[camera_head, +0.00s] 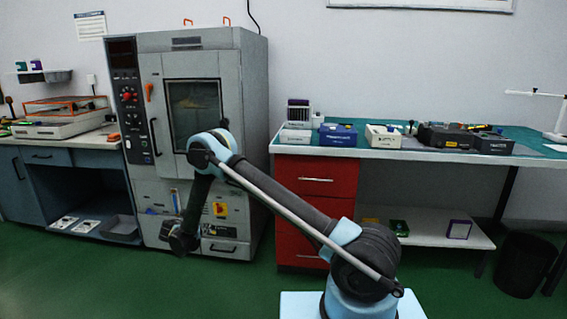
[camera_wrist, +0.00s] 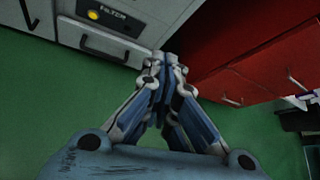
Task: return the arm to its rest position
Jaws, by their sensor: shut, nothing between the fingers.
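My arm reaches left and forward from its base in the head view, its elbow raised and its forearm hanging down. My gripper (camera_head: 183,240) points down in front of the lower part of the grey oven cabinet, and its fingers are dark and small there. In the wrist view my gripper (camera_wrist: 170,58) is shut, the fingertips together with nothing between them. It appears apart from the cabinet fronts, with green floor beneath it.
The grey oven cabinet (camera_head: 249,95) stands behind my gripper. A red drawer unit (camera_head: 315,168) under a workbench (camera_head: 500,157) is to the right. A bin (camera_head: 524,265) stands far right. A left bench (camera_head: 85,142) holds equipment. Open green floor (camera_head: 130,285) lies in front.

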